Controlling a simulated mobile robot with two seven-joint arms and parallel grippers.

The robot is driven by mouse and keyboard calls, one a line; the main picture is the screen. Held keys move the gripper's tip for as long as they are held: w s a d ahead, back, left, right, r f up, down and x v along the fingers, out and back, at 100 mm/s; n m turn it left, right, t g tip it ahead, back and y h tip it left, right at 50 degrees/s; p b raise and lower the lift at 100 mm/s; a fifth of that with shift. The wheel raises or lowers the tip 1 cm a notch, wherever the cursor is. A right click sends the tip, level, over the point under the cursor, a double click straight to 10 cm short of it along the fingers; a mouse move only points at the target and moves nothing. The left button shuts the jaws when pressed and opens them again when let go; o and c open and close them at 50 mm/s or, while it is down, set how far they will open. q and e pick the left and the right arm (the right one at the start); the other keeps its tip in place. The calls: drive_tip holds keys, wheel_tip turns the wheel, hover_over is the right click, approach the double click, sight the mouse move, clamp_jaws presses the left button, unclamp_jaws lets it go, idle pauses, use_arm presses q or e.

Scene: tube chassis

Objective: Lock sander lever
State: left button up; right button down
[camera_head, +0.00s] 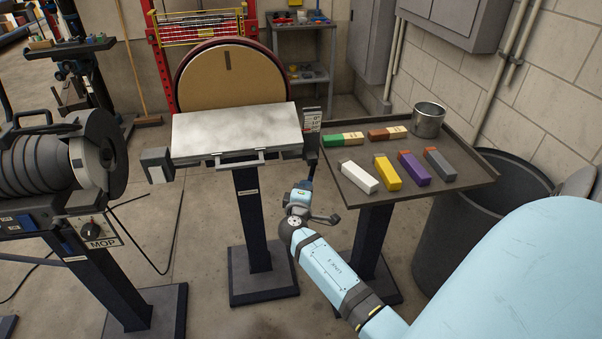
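The disc sander has a large round tan disc (232,78) and a pale metal work table (235,130) with a front bar handle (240,161), on a dark pedestal. An angle scale plate (312,121) stands at the table's right end. My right arm reaches in from the lower right. My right gripper (311,165) is just below the scale plate, at the table's right side. Its fingers are dark and small, so I cannot tell whether they are open or touch anything. I cannot make out the lever clearly around the gripper. My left gripper is not in view.
A tray stand (400,196) on the right holds several coloured blocks and a metal cup (428,120). It stands close to my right arm. A dark bin (465,235) is behind my arm. A grinding machine (60,165) stands at left. Open floor lies between it and the sander pedestal.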

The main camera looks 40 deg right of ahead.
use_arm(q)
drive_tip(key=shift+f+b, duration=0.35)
use_arm(e)
drive_tip(key=shift+s+d+f+n+h, duration=0.15)
drive_tip(key=shift+d+n+h, duration=0.15)
drive_tip(key=shift+n, duration=0.3)
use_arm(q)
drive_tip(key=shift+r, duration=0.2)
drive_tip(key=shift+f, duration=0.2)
